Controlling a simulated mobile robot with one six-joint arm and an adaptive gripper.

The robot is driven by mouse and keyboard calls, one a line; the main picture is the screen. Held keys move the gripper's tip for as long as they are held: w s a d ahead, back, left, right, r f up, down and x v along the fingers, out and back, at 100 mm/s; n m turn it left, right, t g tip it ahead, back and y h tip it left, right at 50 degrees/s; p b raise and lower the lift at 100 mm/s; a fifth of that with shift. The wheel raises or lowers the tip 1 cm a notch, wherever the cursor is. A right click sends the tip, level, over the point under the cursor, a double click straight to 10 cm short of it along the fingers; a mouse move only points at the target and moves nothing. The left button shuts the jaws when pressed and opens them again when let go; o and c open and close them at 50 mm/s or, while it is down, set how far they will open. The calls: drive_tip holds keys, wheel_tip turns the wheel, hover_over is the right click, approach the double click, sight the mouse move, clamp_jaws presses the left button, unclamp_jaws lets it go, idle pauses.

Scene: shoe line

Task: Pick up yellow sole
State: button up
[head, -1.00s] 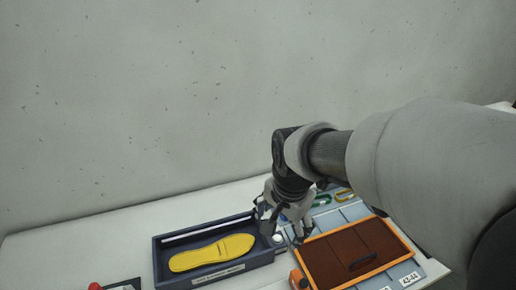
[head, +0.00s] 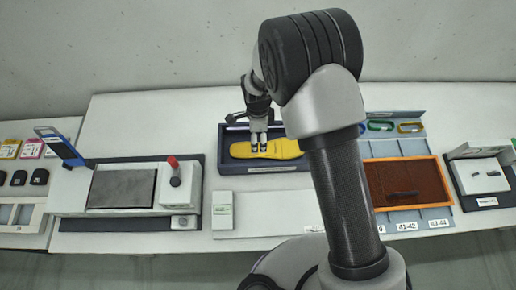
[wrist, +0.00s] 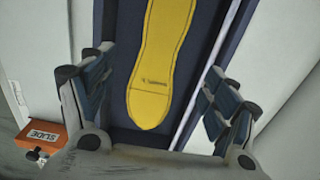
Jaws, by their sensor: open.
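The yellow sole (head: 275,150) lies flat in a dark blue tray (head: 224,134) on the white bench in the head view. My arm hides part of the tray's right side. My gripper (head: 258,146) is above the sole, pointing down. In the wrist view the gripper (wrist: 155,105) is open, with its fingers apart on either side of the yellow sole (wrist: 160,65). Nothing is between the fingertips in their grasp. The rounded end of the sole points toward the gripper, inside the dark blue tray (wrist: 193,75).
In the head view, a machine with a grey plate (head: 122,188) and a red-knobbed lever (head: 174,170) stands left of the tray. An orange-framed brown panel (head: 402,182) lies to the right. The wrist view shows an orange box (wrist: 42,136) marked SLIDE.

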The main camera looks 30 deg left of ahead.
sight(240, 150)
wheel_tip(240, 150, down, 10)
drive_tip(key=shift+a+r, duration=0.1)
idle(0.4)
drive_tip(key=shift+c, duration=0.5)
drive_tip(key=c, duration=1.3)
